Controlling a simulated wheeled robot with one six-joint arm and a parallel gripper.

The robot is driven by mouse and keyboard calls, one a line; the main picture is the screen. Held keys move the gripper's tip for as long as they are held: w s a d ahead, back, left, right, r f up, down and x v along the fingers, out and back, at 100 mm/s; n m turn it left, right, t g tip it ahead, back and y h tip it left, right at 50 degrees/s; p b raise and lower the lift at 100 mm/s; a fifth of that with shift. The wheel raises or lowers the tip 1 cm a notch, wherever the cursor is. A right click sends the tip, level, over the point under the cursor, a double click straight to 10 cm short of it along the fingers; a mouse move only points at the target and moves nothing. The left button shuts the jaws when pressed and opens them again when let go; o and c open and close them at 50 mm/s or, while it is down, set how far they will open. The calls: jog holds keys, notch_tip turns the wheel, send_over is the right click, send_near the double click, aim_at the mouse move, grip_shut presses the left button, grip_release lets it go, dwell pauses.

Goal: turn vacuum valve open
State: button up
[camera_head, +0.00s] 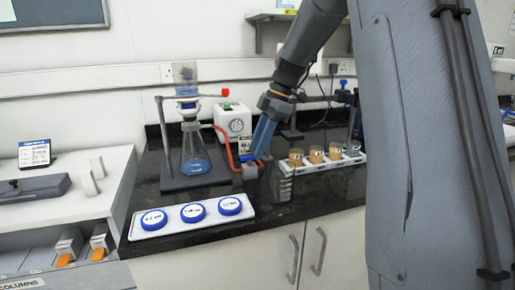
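A white vacuum pump (233,119) with a round gauge stands on the black bench. A red tube (228,152) runs from its side towards the end of my gripper. My gripper (252,158) points down at a small grey block (250,171) with a blue part at its top, which looks like the vacuum valve. The gripper's tip overlaps the valve in the picture, and I cannot tell whether they touch. The finger gap is hidden. The valve handle's position is unclear. A glass flask (195,155) with blue liquid stands left of the pump, under a glass funnel.
A rack (318,164) with several amber-filled vials stands to the right, close to a clear beaker (282,183). A white tray (168,227) with three blue-topped discs lies at the front left. A stand rod (163,135) rises beside the flask.

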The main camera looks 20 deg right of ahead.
jog(key=v, duration=0.7)
dwell(0.3)
